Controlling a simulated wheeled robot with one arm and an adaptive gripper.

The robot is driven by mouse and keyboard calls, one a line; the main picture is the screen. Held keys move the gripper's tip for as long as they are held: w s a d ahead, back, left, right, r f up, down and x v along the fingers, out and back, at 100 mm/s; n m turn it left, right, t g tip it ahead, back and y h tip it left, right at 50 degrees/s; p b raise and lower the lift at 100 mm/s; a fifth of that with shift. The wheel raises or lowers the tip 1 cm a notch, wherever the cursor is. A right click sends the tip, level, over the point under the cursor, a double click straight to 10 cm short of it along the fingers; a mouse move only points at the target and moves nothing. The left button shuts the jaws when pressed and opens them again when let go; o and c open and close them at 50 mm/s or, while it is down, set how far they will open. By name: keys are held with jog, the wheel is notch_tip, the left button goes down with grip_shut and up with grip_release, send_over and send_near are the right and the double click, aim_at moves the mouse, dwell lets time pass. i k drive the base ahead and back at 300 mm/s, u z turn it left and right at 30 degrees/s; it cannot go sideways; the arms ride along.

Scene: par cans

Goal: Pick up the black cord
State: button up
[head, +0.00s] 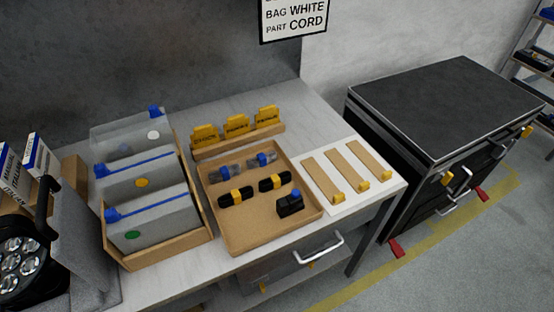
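Two black bundles with yellow bands, which look like coiled black cords, lie in a shallow cardboard tray (262,240) on the table. One black cord (236,197) lies at the tray's left side. The other black cord (275,183) lies to its right and a little farther back. They are apart from each other. My gripper is not in view.
Two clear pieces with blue parts (260,160) and a black block with a blue top (290,204) share the tray. Grey bags with blue clips (152,216) stand left in a box. Yellow-labelled cards (236,125) stand behind. A white board (330,207) lies right. A dark cabinet (445,105) stands beyond.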

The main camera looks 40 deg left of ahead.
aim_at(237, 196)
jog(key=i, duration=1.45)
jog(key=u, duration=4.2)
